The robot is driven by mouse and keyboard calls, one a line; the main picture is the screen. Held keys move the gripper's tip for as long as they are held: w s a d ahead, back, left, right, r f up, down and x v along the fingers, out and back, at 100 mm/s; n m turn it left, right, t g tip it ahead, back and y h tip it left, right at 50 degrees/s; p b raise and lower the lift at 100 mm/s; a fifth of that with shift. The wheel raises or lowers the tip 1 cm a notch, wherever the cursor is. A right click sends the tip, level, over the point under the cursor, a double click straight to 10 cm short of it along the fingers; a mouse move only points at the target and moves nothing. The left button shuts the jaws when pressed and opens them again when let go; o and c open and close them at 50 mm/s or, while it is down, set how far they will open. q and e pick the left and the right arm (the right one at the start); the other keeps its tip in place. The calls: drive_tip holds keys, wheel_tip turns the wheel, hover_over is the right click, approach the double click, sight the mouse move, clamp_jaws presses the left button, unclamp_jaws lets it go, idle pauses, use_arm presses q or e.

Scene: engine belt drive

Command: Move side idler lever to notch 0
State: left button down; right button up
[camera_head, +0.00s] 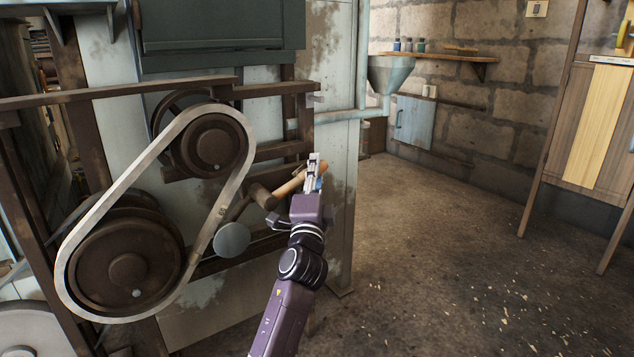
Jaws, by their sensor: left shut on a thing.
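The side idler lever (288,187) has an orange-brown wooden handle angled up to the right, joined to a dark metal hub (261,196). A pale round idler disc (231,240) sits below left of the hub, close to the belt's lower right side. My left gripper (315,172) is shut on the handle near its outer end. The gripper hides part of the handle. No notch marks can be made out. My right gripper is not in view.
A pale belt (222,212) runs around a small upper pulley (211,146) and a large lower pulley (126,262). Rusty frame bars (120,93) surround them. Open floor (440,250) lies to the right, before a wooden cabinet (590,125).

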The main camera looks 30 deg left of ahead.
use_arm(q)
drive_tip(key=shift+r, duration=0.15)
idle(0.3)
drive_tip(key=c, duration=1.7)
unclamp_jaws()
drive_tip(key=shift+o, duration=0.2)
drive_tip(key=shift+s, duration=0.25)
drive_tip(key=v, duration=1.1)
drive_tip(key=shift+s+d, duration=0.2)
drive_tip(key=shift+d, duration=0.05)
